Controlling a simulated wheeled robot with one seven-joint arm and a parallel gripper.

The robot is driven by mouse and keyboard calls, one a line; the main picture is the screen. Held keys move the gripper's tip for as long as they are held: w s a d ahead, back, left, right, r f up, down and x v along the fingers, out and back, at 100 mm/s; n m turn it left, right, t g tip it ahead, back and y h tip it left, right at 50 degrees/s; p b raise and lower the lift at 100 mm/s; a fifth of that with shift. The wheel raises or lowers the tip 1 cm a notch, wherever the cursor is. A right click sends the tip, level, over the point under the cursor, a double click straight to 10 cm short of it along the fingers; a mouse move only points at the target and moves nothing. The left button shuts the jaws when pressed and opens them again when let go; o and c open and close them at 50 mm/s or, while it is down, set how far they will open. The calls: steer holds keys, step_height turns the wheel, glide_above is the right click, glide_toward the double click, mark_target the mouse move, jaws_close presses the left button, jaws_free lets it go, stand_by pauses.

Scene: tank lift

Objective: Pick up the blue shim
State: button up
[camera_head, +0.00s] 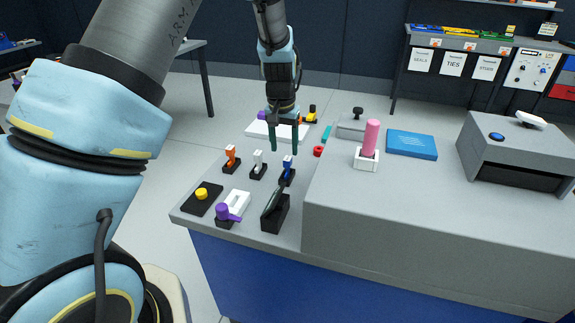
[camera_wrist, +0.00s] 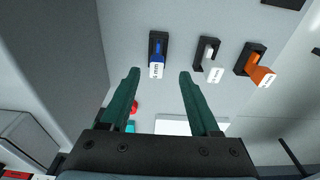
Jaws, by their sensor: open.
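The blue shim (camera_head: 287,164) stands in a small black holder on the table, at the right end of a row of three shims in the head view. It has a white label on its end in the wrist view (camera_wrist: 157,58). My gripper (camera_head: 287,148) hangs above the table just behind the row in the head view. In the wrist view its two green fingers (camera_wrist: 158,75) are apart with nothing between them, and the blue shim lies beyond the fingertips, not touching them.
A white shim (camera_head: 258,160) and an orange shim (camera_head: 231,155) stand left of the blue one. A black holder with a dark flat piece (camera_head: 275,210) stands in front. A raised grey block (camera_head: 330,215) is close on the right. A red ring (camera_head: 319,151) lies behind it.

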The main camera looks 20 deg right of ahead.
mark_target(287, 159)
steer(key=shift+w+d+f+p, duration=0.15)
steer(key=shift+f+p, duration=0.3)
steer(key=shift+f, duration=0.65)
steer(key=shift+w+d+f+p, duration=0.1)
steer(key=shift+d+f+p, duration=0.25)
steer(key=shift+f, duration=0.7)
steer(key=shift+w+d+f+p, duration=0.1)
steer(key=shift+f+p, duration=0.45)
steer(key=shift+f, duration=0.55)
jaws_close()
